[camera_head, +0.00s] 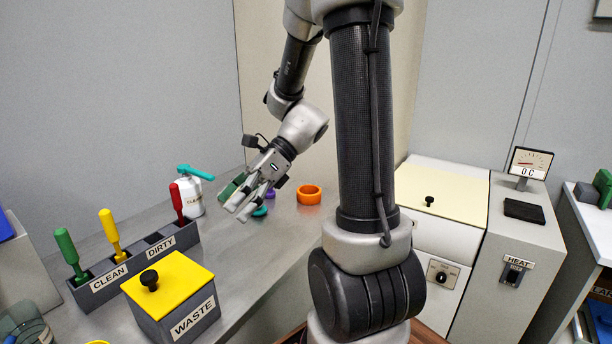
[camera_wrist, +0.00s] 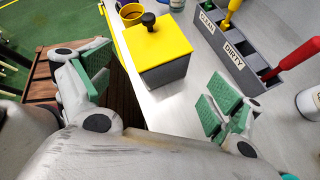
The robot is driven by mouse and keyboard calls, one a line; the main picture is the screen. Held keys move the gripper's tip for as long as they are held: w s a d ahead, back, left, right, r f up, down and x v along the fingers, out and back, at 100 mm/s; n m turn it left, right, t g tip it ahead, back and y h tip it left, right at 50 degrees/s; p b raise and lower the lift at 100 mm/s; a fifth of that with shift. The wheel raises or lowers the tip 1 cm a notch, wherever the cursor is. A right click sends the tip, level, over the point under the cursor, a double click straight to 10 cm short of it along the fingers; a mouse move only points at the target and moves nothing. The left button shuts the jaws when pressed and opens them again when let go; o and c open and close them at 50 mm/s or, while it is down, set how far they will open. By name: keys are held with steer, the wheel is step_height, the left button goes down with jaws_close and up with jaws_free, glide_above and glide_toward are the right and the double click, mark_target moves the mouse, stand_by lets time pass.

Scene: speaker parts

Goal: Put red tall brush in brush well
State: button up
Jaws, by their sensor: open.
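The red brush (camera_head: 177,203) stands upright at the right end of the grey brush rack (camera_head: 135,262), on the side labelled DIRTY. Its lower end is hidden in its well. In the wrist view the red brush (camera_wrist: 294,58) leans in at the right edge. A green brush (camera_head: 70,252) and a yellow brush (camera_head: 110,231) stand on the CLEAN side. A dark empty well (camera_head: 153,238) shows between the yellow and red brushes. My gripper (camera_head: 247,200) is open and empty above the bench, right of the red brush. Its spread green-padded fingers show in the wrist view (camera_wrist: 160,90).
A yellow-lidded WASTE box (camera_head: 187,320) stands in front of the rack. A white bottle with a teal top (camera_head: 190,196) stands close behind the red brush. An orange ring (camera_head: 309,194) and smaller coloured rings lie on the bench near my gripper.

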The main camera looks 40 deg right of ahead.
steer(key=s+d+r+n+t+h, duration=0.2)
steer(key=s+d+n+h, duration=0.3)
steer(key=n, duration=0.6)
steer(key=s+d+r+n+t+h, duration=0.2)
steer(key=s+d+r+n+h, duration=0.3)
steer(key=n, duration=0.6)
steer(key=shift+s+d+r+n+h, duration=0.15)
steer(key=shift+s+d+n+h, duration=0.25)
steer(key=shift+d, duration=0.2)
